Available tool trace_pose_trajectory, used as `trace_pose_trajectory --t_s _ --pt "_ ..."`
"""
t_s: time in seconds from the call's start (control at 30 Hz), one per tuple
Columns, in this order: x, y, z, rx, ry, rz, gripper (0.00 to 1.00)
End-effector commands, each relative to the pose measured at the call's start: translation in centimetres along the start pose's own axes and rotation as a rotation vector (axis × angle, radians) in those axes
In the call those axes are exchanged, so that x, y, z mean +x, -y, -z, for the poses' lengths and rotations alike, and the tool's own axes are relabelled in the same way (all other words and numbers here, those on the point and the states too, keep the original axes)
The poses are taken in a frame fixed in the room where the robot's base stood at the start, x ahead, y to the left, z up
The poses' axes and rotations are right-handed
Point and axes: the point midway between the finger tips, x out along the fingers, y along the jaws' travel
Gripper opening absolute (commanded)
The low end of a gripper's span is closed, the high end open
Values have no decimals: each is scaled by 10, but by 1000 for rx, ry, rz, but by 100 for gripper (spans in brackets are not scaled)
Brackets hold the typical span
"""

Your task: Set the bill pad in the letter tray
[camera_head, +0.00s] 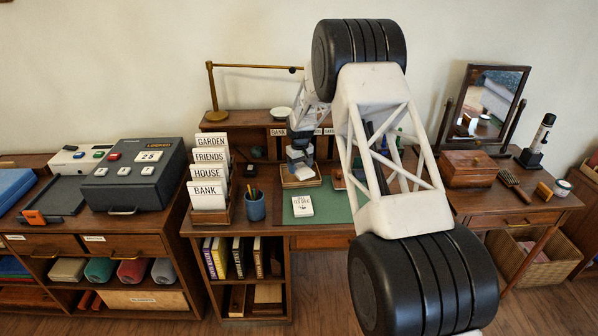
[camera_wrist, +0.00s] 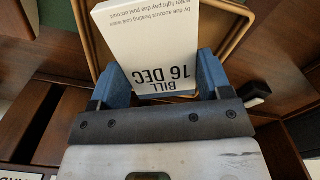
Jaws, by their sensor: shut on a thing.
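The bill pad (camera_wrist: 150,42) is a white block printed "BILL 16 DEC". In the wrist view it stands between the two blue fingers of my gripper (camera_wrist: 155,82), which is shut on it. The letter tray (camera_wrist: 236,32) has a thin tan wooden rim, which runs behind and around the pad in that view. In the head view my gripper (camera_head: 300,157) is over the tray (camera_head: 287,184) on the desk, and the pad (camera_head: 304,173) shows only as a small pale patch beneath it. Whether the pad touches the tray floor is unclear.
Another white pad (camera_head: 303,206) lies on the green desk mat (camera_head: 328,205) in front of the tray. A blue pen cup (camera_head: 255,207) and a card rack (camera_head: 222,216) stand to the left. A small white dish (camera_head: 281,113) sits on the shelf behind.

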Motion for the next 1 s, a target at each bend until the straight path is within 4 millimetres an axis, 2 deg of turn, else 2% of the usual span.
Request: trace_pose_trajectory --t_s 0.23,0.67,1.0 --pt "2 -6 17 0 0 0 47" --pt "3 -7 19 0 0 0 47" --pt "32 -7 18 0 0 0 47"
